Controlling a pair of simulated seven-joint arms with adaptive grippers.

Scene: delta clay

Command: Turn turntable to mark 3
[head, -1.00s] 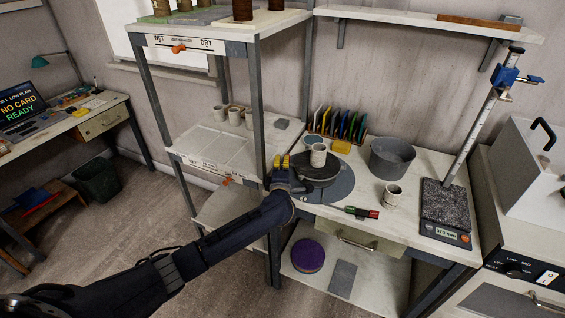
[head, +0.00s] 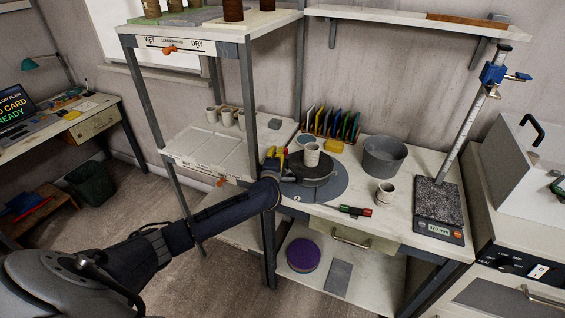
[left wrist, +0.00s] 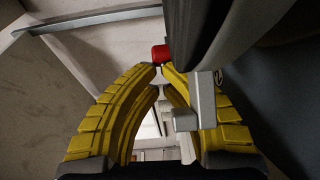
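The turntable (head: 315,170) is a dark round disc on a larger blue-grey base plate (head: 333,188) on the workbench. A pale cup (head: 311,154) stands upright on it. A numeral shows on the plate's front, too small to read surely. My left gripper (head: 276,155), with yellow ribbed fingers, is at the disc's left side. In the left wrist view its fingertips (left wrist: 161,68) nearly meet, with no object clearly between them. A red knob (left wrist: 160,53) shows just beyond the tips, and a grey bracket (left wrist: 200,100) beside the right finger. Contact is unclear. My right gripper is out of view.
A rack of coloured cards (head: 330,123) is behind. A shelf post (head: 248,95) rises close to my left arm.

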